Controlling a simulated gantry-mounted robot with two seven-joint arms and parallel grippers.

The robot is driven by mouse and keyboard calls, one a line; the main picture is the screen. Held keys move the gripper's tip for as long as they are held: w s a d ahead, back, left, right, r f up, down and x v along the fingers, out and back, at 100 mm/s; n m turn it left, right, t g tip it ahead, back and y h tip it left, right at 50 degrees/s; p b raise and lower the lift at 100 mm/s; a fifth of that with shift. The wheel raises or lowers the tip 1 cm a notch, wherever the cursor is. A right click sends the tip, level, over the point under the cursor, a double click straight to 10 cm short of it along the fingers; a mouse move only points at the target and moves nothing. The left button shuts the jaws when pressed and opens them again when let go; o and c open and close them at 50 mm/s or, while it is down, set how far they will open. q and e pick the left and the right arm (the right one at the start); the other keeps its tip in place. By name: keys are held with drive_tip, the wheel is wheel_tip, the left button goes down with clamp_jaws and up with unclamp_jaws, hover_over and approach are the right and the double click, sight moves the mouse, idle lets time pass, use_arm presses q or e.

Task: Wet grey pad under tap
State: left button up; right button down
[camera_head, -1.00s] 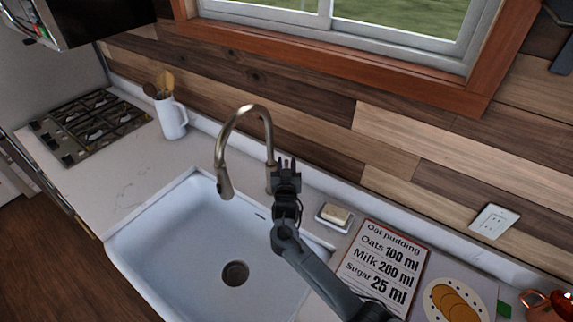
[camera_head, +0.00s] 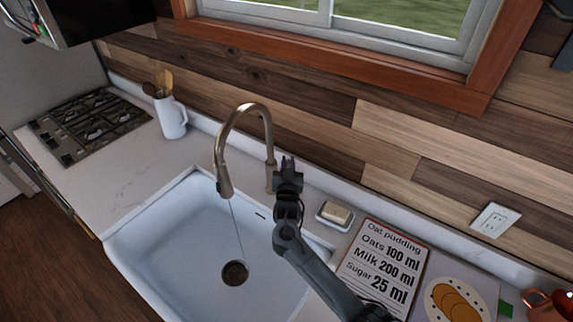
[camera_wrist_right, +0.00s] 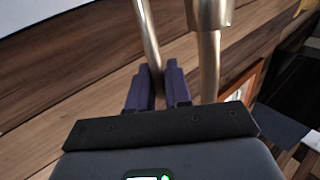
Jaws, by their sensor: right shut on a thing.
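The bronze tap (camera_head: 243,112) arches over the white sink (camera_head: 175,250). A thin stream of water (camera_head: 238,230) runs from its spout toward the drain. My right gripper (camera_head: 287,162) is beside the tap's base. In the right wrist view, my right gripper (camera_wrist_right: 158,68) is shut on a thin metal rod, the tap lever (camera_wrist_right: 148,35), next to the thicker tap body (camera_wrist_right: 209,60). I see no grey pad in either view. My left gripper is not in view.
A soap dish (camera_head: 323,221) holds a pale yellow block (camera_head: 336,212) right of the tap. A recipe board (camera_head: 383,265) and a round board (camera_head: 440,313) with biscuits lie further right. A white jug (camera_head: 171,120) stands left, near the hob (camera_head: 92,125). The sink basin is empty.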

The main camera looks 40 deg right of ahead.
drive_tip(key=shift+s+f, duration=0.1)
drive_tip(key=shift+s, duration=0.15)
drive_tip(key=shift+d, duration=0.1)
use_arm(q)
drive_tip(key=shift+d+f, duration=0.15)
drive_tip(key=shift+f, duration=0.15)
use_arm(e)
drive_tip(key=c, duration=1.2)
unclamp_jaws()
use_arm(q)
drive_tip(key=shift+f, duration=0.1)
use_arm(e)
drive_tip(key=v, duration=1.1)
drive_tip(key=shift+f, duration=0.1)
drive_tip(key=shift+w+d, duration=0.1)
